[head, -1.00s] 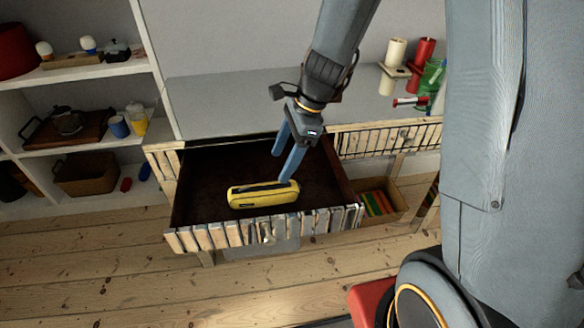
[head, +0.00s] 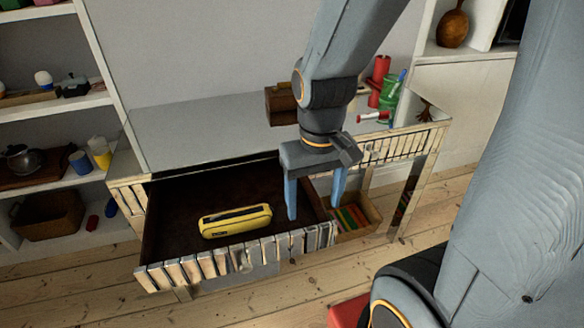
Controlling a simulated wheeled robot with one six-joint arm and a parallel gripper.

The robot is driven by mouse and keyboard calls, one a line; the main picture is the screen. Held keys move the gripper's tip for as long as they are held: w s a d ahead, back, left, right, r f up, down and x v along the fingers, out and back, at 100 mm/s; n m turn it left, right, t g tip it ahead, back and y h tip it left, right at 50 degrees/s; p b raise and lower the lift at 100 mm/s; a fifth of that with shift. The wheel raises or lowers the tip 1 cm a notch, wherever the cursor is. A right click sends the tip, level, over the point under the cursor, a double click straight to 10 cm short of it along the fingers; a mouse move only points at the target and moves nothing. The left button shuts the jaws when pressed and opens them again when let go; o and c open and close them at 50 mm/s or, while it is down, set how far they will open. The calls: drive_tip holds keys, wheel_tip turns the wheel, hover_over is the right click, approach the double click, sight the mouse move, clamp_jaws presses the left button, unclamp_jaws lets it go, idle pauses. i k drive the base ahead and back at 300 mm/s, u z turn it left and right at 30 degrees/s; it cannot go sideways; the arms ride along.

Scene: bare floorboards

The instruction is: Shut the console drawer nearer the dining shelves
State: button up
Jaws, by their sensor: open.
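The console (head: 210,120) has a grey top and a slatted front. Its left drawer (head: 165,200), on the side of the dining shelves, is pulled well out. It has a dark inside and a pale slatted front (head: 237,257). A yellow pencil case (head: 235,221) lies in it near the front. My gripper (head: 315,208) is open and empty, pointing down over the drawer's right side, with a finger on either side of the drawer's right wall in the picture. I cannot tell whether it touches the drawer. The drawer's back right part is hidden by my gripper.
White dining shelves (head: 105,60) with crockery stand at the left. The console's right drawer (head: 405,145) looks shut. A wooden box of books (head: 352,215) sits below. Red spools (head: 380,75) and a green container (head: 398,105) stand on top.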

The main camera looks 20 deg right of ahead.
sight(174, 253)
drive_tip(key=u, duration=0.95)
drive_tip(key=k, duration=0.4)
drive_tip(key=z, duration=0.95)
